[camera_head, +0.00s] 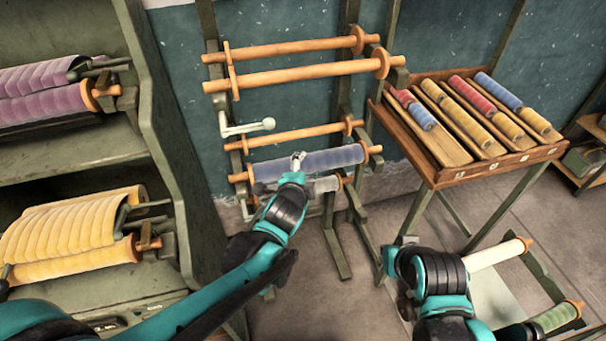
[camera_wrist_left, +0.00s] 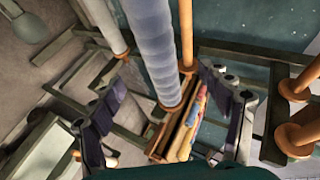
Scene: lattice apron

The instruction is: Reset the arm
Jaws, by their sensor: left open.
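My left gripper (camera_head: 299,160) is at the wall rack, in front of a pale blue roll (camera_head: 330,161) on a wooden rod. In the left wrist view my left gripper (camera_wrist_left: 168,110) has its dark finger pads wide apart. The blue roll (camera_wrist_left: 151,45) shows between and beyond the pads. I cannot tell whether the gripper touches it. My right arm (camera_head: 435,280) is at the lower right of the head view, and its gripper is not visible.
The rack (camera_head: 345,235) holds bare wooden rods (camera_head: 297,73) and a white crank (camera_head: 245,127). Shelves with purple (camera_head: 50,104) and yellow rolls (camera_head: 70,270) stand at left. A tray table (camera_head: 450,177) with coloured rolls stands at right.

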